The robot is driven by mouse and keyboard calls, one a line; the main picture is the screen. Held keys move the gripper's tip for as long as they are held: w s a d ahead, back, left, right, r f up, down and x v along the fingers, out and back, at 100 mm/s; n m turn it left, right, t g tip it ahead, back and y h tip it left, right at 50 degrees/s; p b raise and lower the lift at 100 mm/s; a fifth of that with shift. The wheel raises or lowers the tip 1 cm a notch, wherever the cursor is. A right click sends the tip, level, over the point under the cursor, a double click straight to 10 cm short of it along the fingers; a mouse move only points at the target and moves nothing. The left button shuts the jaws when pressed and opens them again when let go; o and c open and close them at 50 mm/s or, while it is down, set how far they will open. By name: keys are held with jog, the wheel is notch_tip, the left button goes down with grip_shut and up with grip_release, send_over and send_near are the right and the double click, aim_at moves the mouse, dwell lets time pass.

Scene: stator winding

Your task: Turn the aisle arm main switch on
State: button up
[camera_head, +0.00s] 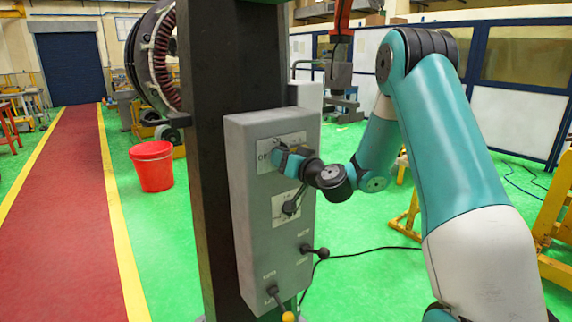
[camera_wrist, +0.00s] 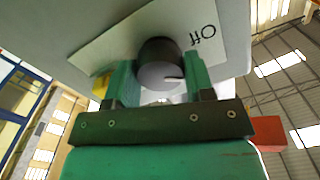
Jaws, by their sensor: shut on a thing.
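A grey control box (camera_head: 240,190) is fixed to a dark column. Its upper light plate (camera_head: 268,146) carries a main switch knob, which my gripper (camera_head: 287,160) hides in the head view. In the wrist view the round dark-grey knob (camera_wrist: 160,62) sits between the two green fingers of my gripper (camera_wrist: 160,82), and they are shut on it. A pale mark shows on the knob's face, towards the right. Black lettering (camera_wrist: 202,34), seen turned over, stands on the plate beside the knob; I cannot tell the whole label.
Below are a lower plate with a dark lever (camera_head: 289,208), a black ball-ended lever (camera_head: 322,253) and a yellow-ended lever (camera_head: 288,316). A red bucket (camera_head: 152,166) stands on the green floor left of the column. A yellow stand (camera_head: 556,220) is at the right.

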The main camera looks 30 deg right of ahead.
jog(key=m, duration=1.1)
jog(key=shift+r+m, duration=0.1)
jog(key=shift+m, duration=0.2)
dwell(0.4)
jog(key=o, duration=0.9)
jog(key=shift+s+d+b, duration=0.15)
jog(key=shift+s+b, duration=3.65)
jog(key=shift+s, duration=0.6)
jog(key=shift+s+d+b, duration=0.15)
jog(key=shift+s+b, duration=3.65)
jog(key=shift+s, duration=0.55)
